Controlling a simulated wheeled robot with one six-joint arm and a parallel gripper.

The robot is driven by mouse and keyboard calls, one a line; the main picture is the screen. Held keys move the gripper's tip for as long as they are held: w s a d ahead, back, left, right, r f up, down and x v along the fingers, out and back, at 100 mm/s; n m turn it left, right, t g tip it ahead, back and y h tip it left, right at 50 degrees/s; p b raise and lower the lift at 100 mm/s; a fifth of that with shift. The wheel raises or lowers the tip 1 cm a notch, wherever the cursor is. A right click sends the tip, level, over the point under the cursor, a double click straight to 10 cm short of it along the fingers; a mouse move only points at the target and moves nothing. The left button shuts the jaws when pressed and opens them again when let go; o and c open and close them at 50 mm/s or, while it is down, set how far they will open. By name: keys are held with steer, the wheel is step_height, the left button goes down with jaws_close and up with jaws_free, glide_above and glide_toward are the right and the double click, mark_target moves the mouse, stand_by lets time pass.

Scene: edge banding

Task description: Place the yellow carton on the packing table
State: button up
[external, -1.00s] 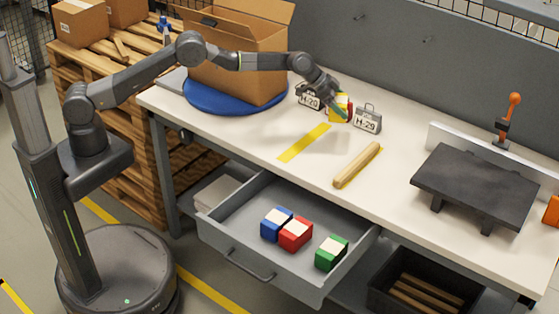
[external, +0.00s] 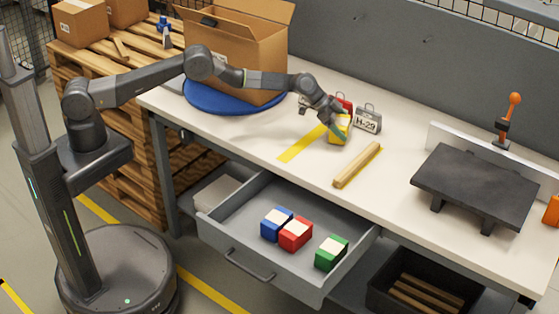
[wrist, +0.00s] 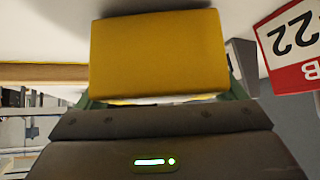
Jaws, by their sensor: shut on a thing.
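The yellow carton (external: 340,127) is in my gripper (external: 336,130), above or at the white top of the packing table (external: 230,136). In the wrist view the carton (wrist: 158,52) fills the space between the fingers, with its yellow face towards the camera. My gripper is shut on it. I cannot tell whether the carton touches the table. The fingers mostly hide behind the carton and the wrist housing.
Grey H-29 tag block (external: 368,118) and a red tag (external: 344,102) stand just behind the carton. A wooden bar (external: 357,165) lies to the right. The open drawer (external: 225,225) holds blue, red and green boxes. A large cardboard box (external: 235,60) stands on a blue disc.

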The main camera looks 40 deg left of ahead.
steer(key=shift+f, duration=0.25)
steer(key=shift+f+b, duration=0.2)
steer(key=shift+b, duration=0.15)
steer(key=o, duration=0.9)
steer(key=shift+r, duration=0.1)
steer(key=shift+c, duration=0.2)
steer(key=shift+r+p, duration=0.2)
steer(key=shift+p, duration=0.2)
steer(key=b+v, duration=0.4)
steer(key=v, duration=0.8)
steer(key=shift+f, duration=0.1)
